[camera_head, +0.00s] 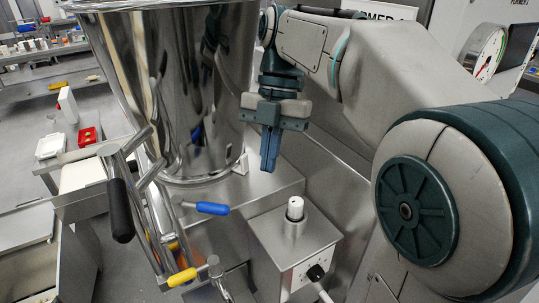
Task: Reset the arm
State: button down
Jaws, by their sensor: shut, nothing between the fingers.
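My gripper (269,150) is in the upper middle of the head view, pointing down with its fingers together and nothing between them. It hangs in the air in front of the right side of a big shiny steel vessel (150,95). Below it is a steel control box (292,245) with a white-topped knob (295,208) on top. My arm reaches in from the right and bends at its elbow above the gripper.
A black-handled lever (120,210), a blue-handled valve (205,208) and a yellow-handled valve (183,277) stand out at the vessel's front. A round dial (484,52) is at upper right. Benches with small items (50,45) stand at far left, past open floor.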

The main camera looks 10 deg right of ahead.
dwell(0.4)
jog(key=shift+s+d+f+m+t+h, duration=0.35)
jog(key=shift+s+d+f+m+t, duration=0.95)
jog(key=shift+f+m, duration=2.6)
jog(key=shift+s+d+f+m+t+h, duration=0.3)
jog(key=shift+s+d+f+m+t, duration=1)
jog(key=shift+m, duration=4.8)
jog(key=shift+s+d+f+m+t+h, duration=0.5)
jog(key=shift+s+d+f+m, duration=0.9)
jog(key=shift+f+m, duration=2.65)
jog(key=shift+s+a+r+m, duration=0.15)
jog(key=shift+a+r+m, duration=0.05)
jog(key=shift+r+m, duration=0.3)
jog(key=shift+s+a+r+m, duration=0.15)
jog(key=shift+r+m, duration=0.3)
jog(key=shift+r, duration=0.05)
